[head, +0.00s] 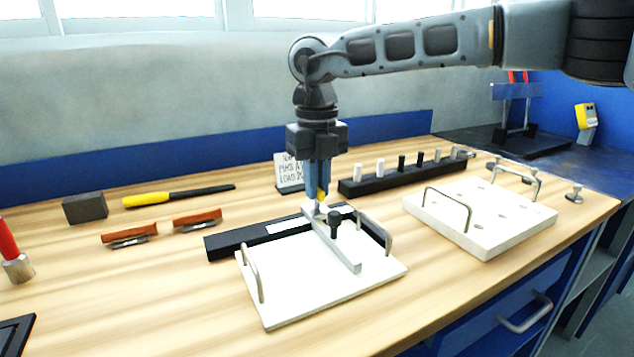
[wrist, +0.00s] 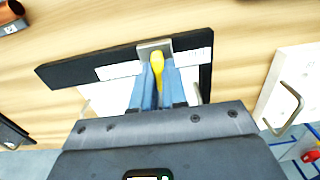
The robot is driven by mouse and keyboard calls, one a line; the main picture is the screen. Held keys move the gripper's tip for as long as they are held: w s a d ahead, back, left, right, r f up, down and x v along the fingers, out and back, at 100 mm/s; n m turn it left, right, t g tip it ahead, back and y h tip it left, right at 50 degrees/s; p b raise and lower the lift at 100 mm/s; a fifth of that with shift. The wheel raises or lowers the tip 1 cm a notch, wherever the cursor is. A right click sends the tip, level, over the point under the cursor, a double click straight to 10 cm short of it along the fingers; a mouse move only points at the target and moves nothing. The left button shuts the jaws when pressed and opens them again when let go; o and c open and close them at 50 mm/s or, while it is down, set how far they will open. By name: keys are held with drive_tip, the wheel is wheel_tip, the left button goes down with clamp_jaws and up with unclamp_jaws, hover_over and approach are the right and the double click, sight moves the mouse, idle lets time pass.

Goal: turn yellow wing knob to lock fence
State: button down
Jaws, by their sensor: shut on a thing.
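The yellow wing knob (wrist: 157,60) shows between the blue fingertips of my gripper (wrist: 158,75) in the wrist view. My gripper (head: 319,196) points straight down and is shut on the knob; in the head view only a sliver of yellow shows there. The knob sits at the far end of the grey metal fence (head: 340,248), which lies across a white plate (head: 290,295). A black knob (head: 334,219) stands beside the fence. The black bar (head: 228,241) with a white scale strip (wrist: 120,70) runs behind the plate. The knob's lower part is hidden by the fingers.
A black rack (head: 385,181) with several pegs stands behind. Orange-handled tools (head: 130,235), a yellow-and-black tool (head: 180,195) and a dark block (head: 85,208) lie left.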

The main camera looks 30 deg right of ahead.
idle(0.3)
drive_tip(key=c, duration=1.2)
unclamp_jaws()
drive_tip(key=shift+o, duration=0.2)
drive_tip(key=shift+r, duration=0.1)
wheel_tip(320, 180, up, 8)
drive_tip(key=shift+f, duration=0.2)
